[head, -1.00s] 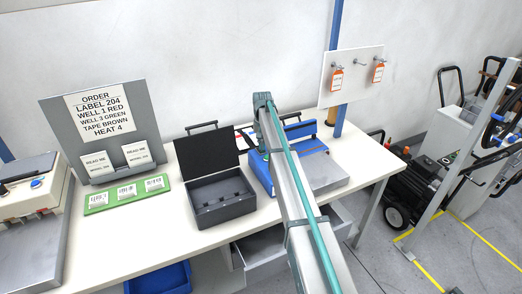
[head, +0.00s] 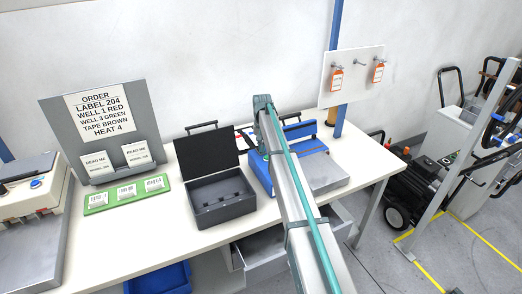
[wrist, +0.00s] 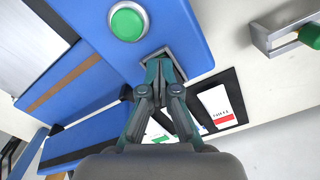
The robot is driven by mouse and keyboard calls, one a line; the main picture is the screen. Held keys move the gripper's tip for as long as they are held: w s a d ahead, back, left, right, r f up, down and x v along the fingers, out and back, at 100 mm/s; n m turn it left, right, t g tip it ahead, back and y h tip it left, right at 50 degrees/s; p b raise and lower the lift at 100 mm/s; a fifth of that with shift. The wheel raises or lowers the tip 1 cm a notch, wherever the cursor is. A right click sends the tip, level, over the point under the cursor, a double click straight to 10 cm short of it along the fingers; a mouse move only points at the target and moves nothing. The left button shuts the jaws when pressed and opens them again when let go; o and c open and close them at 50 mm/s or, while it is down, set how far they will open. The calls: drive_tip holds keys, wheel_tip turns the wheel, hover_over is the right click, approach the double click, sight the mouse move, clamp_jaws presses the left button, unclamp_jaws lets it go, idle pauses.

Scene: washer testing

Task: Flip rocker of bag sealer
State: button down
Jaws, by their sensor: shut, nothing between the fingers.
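A blue machine, which looks like the bag sealer, stands on the bench behind my arm in the head view (head: 257,172). It fills the upper left of the wrist view (wrist: 185,25), with a round green button (wrist: 127,22) on its panel. A rocker switch in a grey frame (wrist: 178,66) sits near the panel's edge. My gripper (wrist: 160,62) is shut and empty, its fingertips over the rocker and hiding most of it. I cannot tell whether they touch it or which way it is tipped. My gripper is hidden in the head view.
An open dark case (head: 222,200) stands left of the blue machine. A dark holder with cards (wrist: 217,106) lies close beside my fingers. A metal bracket with a green knob (wrist: 309,36) is at upper right. An order board (head: 100,120) stands at the left.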

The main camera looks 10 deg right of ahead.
drive_tip(key=shift+r+p, duration=1.55)
drive_tip(key=shift+r, duration=1.85)
